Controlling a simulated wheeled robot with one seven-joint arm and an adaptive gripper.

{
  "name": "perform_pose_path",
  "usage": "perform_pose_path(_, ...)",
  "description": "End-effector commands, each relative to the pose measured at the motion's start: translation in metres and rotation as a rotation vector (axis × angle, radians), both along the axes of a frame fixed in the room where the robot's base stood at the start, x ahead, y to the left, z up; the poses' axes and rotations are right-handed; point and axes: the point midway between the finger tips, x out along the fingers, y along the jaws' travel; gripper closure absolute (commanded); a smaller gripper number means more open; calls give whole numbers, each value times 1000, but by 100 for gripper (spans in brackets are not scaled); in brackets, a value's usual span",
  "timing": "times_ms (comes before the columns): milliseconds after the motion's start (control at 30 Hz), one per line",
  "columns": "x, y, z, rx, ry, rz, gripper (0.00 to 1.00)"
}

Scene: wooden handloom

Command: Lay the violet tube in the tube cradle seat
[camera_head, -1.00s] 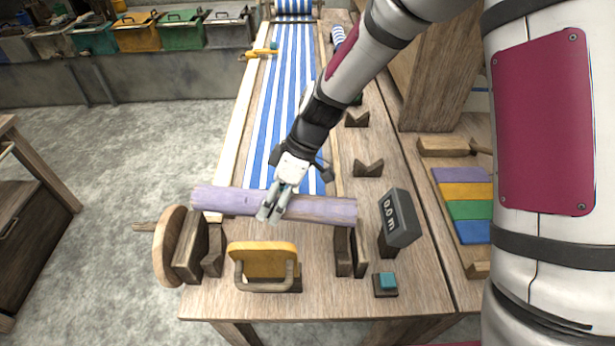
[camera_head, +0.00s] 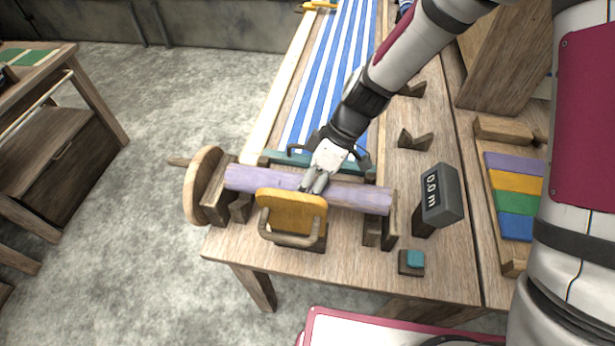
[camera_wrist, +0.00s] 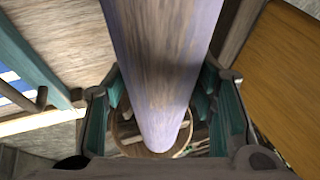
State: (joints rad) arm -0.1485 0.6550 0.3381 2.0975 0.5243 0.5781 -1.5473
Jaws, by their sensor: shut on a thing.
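The violet tube (camera_head: 358,196) lies roughly level across the front of the loom, between a left and a right wooden support. My gripper (camera_head: 315,181) is shut on the tube near its middle, from above. In the wrist view the tube (camera_wrist: 165,60) runs between the two fingers (camera_wrist: 165,115). The tube cradle shows as notched wooden blocks, one at the left (camera_head: 240,208) and one at the right (camera_head: 372,230). The tube is over or in these notches; I cannot tell whether it touches them.
A yellow panel with a curved handle (camera_head: 292,213) stands in front of the tube. A wooden disc (camera_head: 203,185) is at the left end. A display reading 0.0 m (camera_head: 438,195) and a teal button (camera_head: 414,259) are at the right. A teal bar (camera_head: 275,157) lies behind the tube.

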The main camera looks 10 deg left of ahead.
Motion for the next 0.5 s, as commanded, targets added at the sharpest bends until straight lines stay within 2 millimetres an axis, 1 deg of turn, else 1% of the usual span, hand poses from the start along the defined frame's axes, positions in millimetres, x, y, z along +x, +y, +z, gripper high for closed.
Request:
perform_pose_path(33, 1, 0, -6, -1, 1, 1, 90)
perform_pose_path(200, 1, 0, -21, 0, 1, -1, 90)
perform_pose_path(500, 2, 0, -42, 0, 0, 0, 90)
